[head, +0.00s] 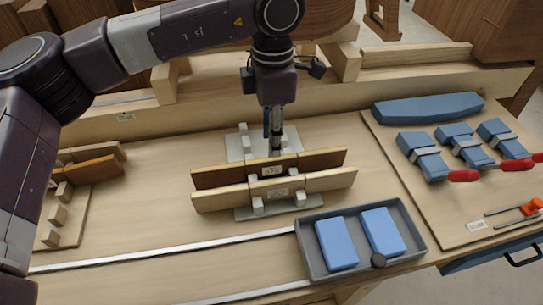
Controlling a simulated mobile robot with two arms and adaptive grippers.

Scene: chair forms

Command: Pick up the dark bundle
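The dark bundle (225,177) is a long dark brown wooden piece with a pale top edge and a small label in its middle. It stands on edge in a grey fixture (243,146) on the bench, behind a similar lighter wooden bundle (323,181). My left gripper (276,150) points straight down at the middle of the dark bundle, its fingers seen nearly edge-on. Its tips are partly hidden at the bundle's top edge, so I cannot tell whether they grip it. My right gripper is not in view.
A grey tray (308,262) with two blue blocks stands in front on the right. A board (440,215) at right carries blue clamped pieces with red handles. Wooden pieces (93,172) stand at left. A wooden beam (210,114) runs behind. Bench between is clear.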

